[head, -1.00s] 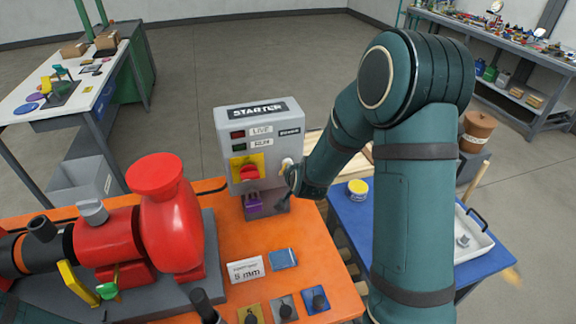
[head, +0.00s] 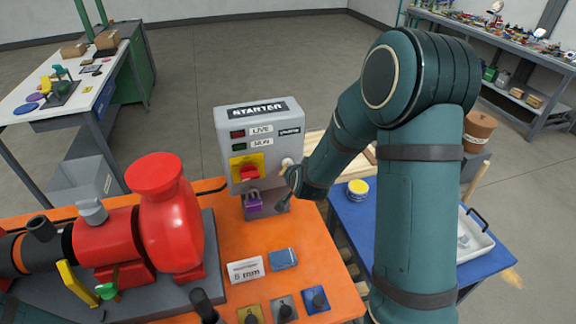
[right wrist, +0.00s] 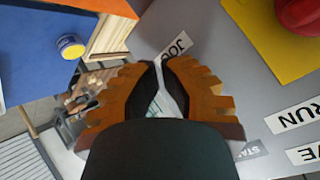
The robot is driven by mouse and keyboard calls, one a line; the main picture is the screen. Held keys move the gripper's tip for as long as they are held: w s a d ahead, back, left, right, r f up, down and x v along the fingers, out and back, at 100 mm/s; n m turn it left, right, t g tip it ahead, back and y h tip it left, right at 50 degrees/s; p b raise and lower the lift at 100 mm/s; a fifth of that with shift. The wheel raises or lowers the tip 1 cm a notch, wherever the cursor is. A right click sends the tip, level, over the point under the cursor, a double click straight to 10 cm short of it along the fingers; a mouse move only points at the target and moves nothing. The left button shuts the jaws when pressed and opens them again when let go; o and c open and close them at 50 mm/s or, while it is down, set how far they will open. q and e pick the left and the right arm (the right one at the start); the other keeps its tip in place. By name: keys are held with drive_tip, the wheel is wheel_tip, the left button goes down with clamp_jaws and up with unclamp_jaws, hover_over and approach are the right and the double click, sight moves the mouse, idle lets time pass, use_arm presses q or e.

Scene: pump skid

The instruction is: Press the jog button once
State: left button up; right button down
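The grey starter box (head: 262,145) stands on the orange bench, with a red switch on a yellow plate. In the right wrist view the JOG label (right wrist: 174,50) shows just beyond my fingertips. The jog button itself cannot be made out; my fingers appear to cover it. My right gripper (right wrist: 160,66) has its orange fingers brought together, with only a thin gap and nothing seen held. In the head view my right gripper (head: 287,174) is at the right side of the box's front, close to the panel. Contact cannot be told.
A purple padlock-like piece (head: 253,203) is below the switch. A red pump (head: 165,220) stands at left. A 5 mm card (head: 245,270) and a blue block (head: 283,258) lie in front. A blue table (head: 350,215) with a yellow tin (head: 357,189) is at right.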

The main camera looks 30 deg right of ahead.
use_arm(q)
drive_tip(key=shift+f, duration=0.1)
use_arm(e)
drive_tip(key=shift+s+a, duration=0.1)
drive_tip(key=shift+s, duration=0.35)
use_arm(q)
drive_tip(key=shift+f+b, duration=0.35)
drive_tip(key=shift+b, duration=0.05)
use_arm(e)
drive_tip(key=s, duration=0.2)
drive_tip(key=s+a, duration=0.1)
drive_tip(key=s, duration=0.1)
drive_tip(key=shift+s+a, duration=0.1)
drive_tip(key=shift+s, duration=0.3)
use_arm(q)
drive_tip(key=shift+f, duration=0.15)
